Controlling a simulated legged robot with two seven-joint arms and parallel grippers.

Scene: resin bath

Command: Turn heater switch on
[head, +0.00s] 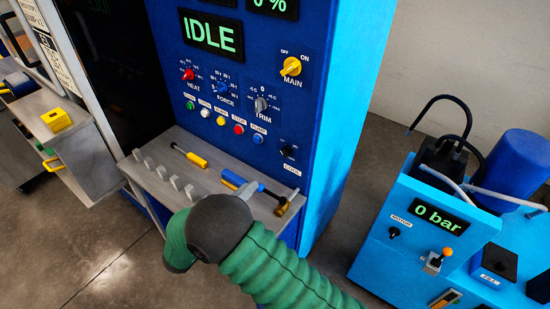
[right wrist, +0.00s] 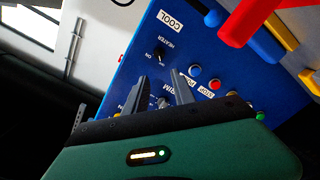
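The heater switch is a small black knob (head: 288,150) low on the right of the blue panel. In the right wrist view the knob (right wrist: 158,55) sits between an ON label and the HEATER label, under a COOL plate. Which way its pointer is set I cannot tell. My right gripper (right wrist: 164,82) is open and empty, its two grey fingers apart, pointing at the panel close to the knob but not around it. In the head view its fingers are mostly hidden behind my green wrist. My left gripper is not in view.
Above the switch are the TRIM knob (head: 261,104), the red HEAT knob (head: 188,74), the yellow MAIN knob (head: 291,66) and several coloured buttons. A grey shelf (head: 150,178) with tools juts out below the panel. A blue pump unit (head: 400,262) stands at the right.

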